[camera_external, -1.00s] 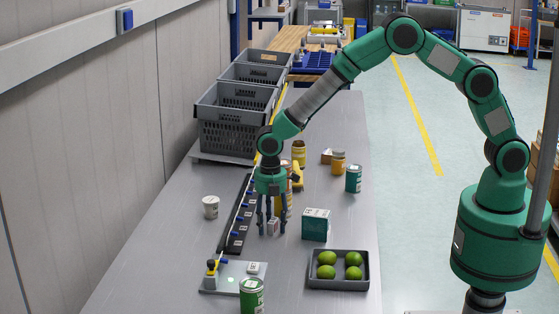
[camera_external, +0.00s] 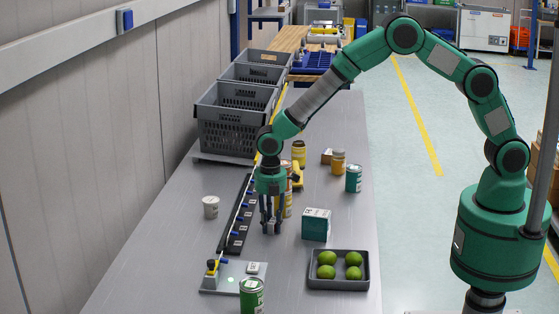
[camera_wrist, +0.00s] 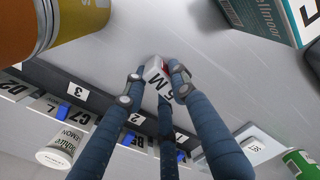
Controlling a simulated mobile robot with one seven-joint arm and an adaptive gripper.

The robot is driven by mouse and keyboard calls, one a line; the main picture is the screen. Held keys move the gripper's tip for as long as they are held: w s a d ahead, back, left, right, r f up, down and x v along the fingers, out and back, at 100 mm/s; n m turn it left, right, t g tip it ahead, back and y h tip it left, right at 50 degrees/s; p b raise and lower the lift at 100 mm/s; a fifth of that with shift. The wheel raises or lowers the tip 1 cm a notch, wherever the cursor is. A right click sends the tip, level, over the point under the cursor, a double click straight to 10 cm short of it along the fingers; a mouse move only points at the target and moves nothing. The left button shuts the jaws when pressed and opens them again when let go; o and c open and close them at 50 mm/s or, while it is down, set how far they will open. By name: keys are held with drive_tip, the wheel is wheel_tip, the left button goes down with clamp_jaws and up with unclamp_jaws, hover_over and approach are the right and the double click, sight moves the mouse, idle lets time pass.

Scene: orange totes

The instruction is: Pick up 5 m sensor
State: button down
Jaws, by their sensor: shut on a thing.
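In the external view the fingers mostly hide the box. It is at or very near the table surface; I cannot tell if it touches.
A dark strip (camera_external: 233,241) with labelled slots lies left of my gripper. A teal box (camera_external: 315,226) stands close on the right. Yellow jars stand just behind. A tray of limes (camera_external: 338,284), a green can (camera_external: 251,297) and a white cup (camera_external: 210,206) are around.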

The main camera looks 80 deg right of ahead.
sight(271, 220)
drive_tip(key=shift+r+p, duration=0.8)
drive_tip(key=shift+r, duration=4.2)
